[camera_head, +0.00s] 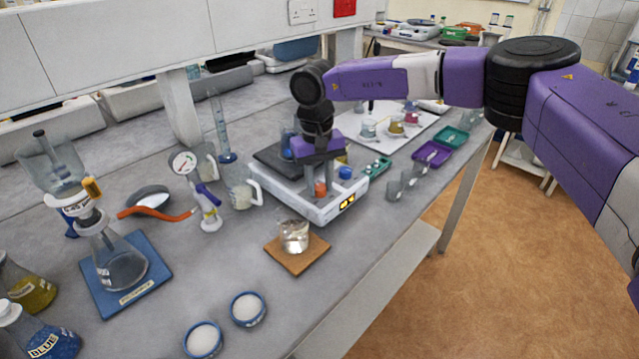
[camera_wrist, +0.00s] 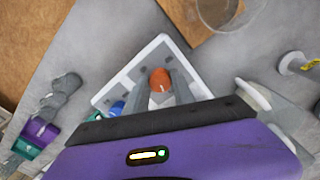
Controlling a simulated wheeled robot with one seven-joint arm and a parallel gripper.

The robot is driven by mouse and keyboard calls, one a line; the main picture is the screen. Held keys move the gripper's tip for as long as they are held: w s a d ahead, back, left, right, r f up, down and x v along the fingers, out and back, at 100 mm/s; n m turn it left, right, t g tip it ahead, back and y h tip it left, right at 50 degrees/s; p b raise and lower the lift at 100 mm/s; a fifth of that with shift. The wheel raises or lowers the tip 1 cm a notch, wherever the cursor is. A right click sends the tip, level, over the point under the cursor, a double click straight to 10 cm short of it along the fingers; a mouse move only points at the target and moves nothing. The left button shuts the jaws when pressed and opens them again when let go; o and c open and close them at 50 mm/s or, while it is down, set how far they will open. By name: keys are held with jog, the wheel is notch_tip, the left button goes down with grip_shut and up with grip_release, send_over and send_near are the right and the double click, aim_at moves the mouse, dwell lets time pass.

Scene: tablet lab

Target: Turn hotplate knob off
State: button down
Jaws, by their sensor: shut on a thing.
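The hotplate (camera_head: 320,208) is a white unit with a dark top plate, standing on the grey bench; its white casing also shows in the wrist view (camera_wrist: 160,50). It has an orange knob (camera_head: 320,189) and a blue knob (camera_head: 345,172) at its front. My gripper (camera_head: 322,180) points down over the hotplate's front. In the wrist view, the orange knob (camera_wrist: 160,79) sits between my fingertips (camera_wrist: 162,92), which are shut on it. The blue knob (camera_wrist: 116,109) is beside them, partly hidden by my gripper body. I cannot read the knob's setting.
A glass beaker (camera_head: 294,236) stands on a brown board (camera_head: 297,259) in front of the hotplate. A glass jug (camera_head: 243,190) is to its left. A purple tray (camera_head: 433,154) and green trays lie to the right. The bench edge is close in front.

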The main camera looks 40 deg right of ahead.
aim_at(319, 188)
jog(key=shift+r+n, duration=0.1)
jog(key=shift+n, duration=1.4)
jog(key=c, duration=1.1)
grip_release()
jog(key=shift+o, duration=0.2)
notch_tip(319, 188, up, 8)
jog(key=shift+a+f+b, duration=0.1)
jog(key=shift+f+b, duration=0.05)
jog(key=shift+b, duration=0.4)
